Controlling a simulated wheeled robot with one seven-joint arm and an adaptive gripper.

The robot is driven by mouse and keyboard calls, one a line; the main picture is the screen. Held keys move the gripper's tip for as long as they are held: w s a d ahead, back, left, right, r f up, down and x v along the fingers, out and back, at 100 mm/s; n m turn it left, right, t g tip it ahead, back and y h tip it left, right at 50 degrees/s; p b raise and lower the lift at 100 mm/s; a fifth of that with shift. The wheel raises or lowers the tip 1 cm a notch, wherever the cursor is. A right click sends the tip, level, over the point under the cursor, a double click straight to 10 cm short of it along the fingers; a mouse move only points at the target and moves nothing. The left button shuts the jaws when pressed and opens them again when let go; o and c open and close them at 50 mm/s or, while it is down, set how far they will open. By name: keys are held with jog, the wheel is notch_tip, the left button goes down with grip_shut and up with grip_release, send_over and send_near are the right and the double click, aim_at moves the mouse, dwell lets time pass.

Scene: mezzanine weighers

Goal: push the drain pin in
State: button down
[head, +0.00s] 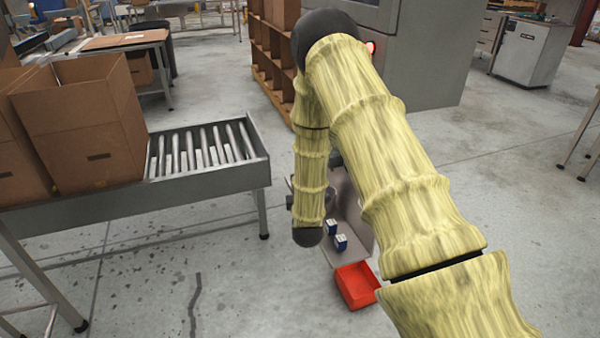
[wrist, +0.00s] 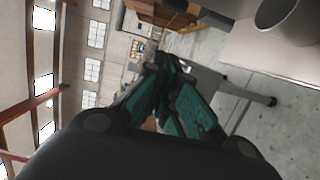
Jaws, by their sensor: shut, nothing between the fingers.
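I cannot make out the drain pin in either view. My gripper (wrist: 165,68) shows in the wrist view with its teal fingers drawn together and nothing seen between them. In the head view my arm hides most of the gripper and much of the low bench behind it. A grey cylindrical thing (wrist: 277,12) stands on a pale surface (wrist: 275,45) at the top right of the wrist view, apart from the fingers. No pin can be told on it.
The grey bench (head: 348,212) holds two small blue-and-white boxes (head: 340,242). A red bin (head: 356,287) is at its near end. A roller conveyor (head: 205,183) with cardboard boxes (head: 82,120) stands at left. A grey cabinet (head: 425,60) stands behind.

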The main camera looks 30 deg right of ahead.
jog(key=shift+v, duration=1.75)
jog(key=s+a+f+m+g+y, duration=0.35)
jog(key=s+a+f, duration=0.25)
jog(key=s+f, duration=0.3)
jog(key=s+a+f+m+g+y, duration=0.2)
jog(key=s+a+f+m+g, duration=0.15)
jog(key=s+a+f, duration=0.6)
jog(key=s+a+f+m+g+y, duration=0.2)
jog(key=s+f+g, duration=0.2)
jog(key=s+f, duration=0.45)
jog(key=s+a+f+m+g, duration=0.1)
jog(key=s+a+m+g, duration=0.1)
jog(key=s, duration=0.6)
jog(key=s+a+m+g, duration=0.2)
jog(key=s+a+g, duration=0.1)
jog(key=s, duration=0.4)
notch_tip(320, 180, up, 16)
jog(key=p, duration=1.5)
jog(key=shift+s+f+y+p, duration=0.15)
jog(key=shift+f+y+p, duration=0.05)
jog(key=shift+y+p, duration=0.25)
jog(key=shift+s, duration=0.1)
